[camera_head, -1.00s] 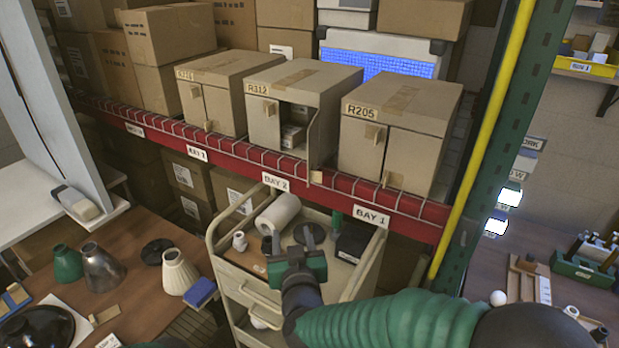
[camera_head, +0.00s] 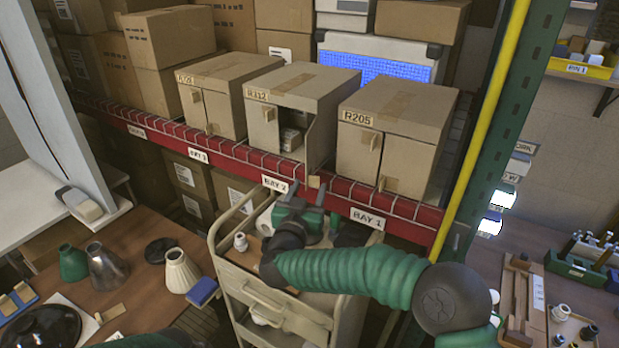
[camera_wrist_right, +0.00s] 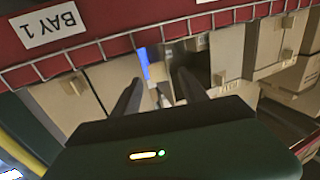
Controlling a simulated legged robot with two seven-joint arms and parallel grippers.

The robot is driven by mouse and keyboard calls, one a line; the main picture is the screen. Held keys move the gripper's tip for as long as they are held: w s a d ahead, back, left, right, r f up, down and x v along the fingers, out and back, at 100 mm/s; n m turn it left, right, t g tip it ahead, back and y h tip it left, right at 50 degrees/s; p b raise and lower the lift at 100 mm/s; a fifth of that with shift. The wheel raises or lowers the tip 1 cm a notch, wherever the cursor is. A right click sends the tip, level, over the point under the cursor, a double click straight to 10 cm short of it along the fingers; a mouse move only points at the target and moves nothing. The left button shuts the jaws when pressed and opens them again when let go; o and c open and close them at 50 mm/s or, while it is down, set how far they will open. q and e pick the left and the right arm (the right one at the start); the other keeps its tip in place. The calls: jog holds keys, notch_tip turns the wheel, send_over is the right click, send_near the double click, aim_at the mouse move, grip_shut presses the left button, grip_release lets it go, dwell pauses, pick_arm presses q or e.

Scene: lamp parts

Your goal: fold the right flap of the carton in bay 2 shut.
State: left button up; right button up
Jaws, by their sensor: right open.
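The carton marked R312 (camera_head: 300,88) stands on the shelf above the BAY 2 label, in the middle of three cartons. Its left flap (camera_head: 263,128) is closed across the front. Its right flap (camera_head: 320,150) stands open, pointing out from the front, with a small tab (camera_head: 314,182) at its outer edge. My right gripper (camera_head: 303,196) is open and empty, just below and in front of the shelf edge. In the right wrist view its two fingers (camera_wrist_right: 158,92) point at the carton, and a tan tab (camera_wrist_right: 157,72) shows between them. Contact cannot be told. My left gripper is out of view.
The red shelf beam (camera_head: 240,168) with wire mesh runs below the cartons. Carton R205 (camera_head: 394,130) stands close on the right, another carton (camera_head: 222,90) on the left. A cart (camera_head: 235,262) stands below. A yellow-edged green post (camera_head: 490,130) is at right.

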aim_at(313, 181)
jog(key=shift+x, duration=1.5)
jog(key=shift+d, duration=0.1)
jog(key=shift+c, duration=0.4)
jog(key=shift+c, duration=1.1)
grip_shut()
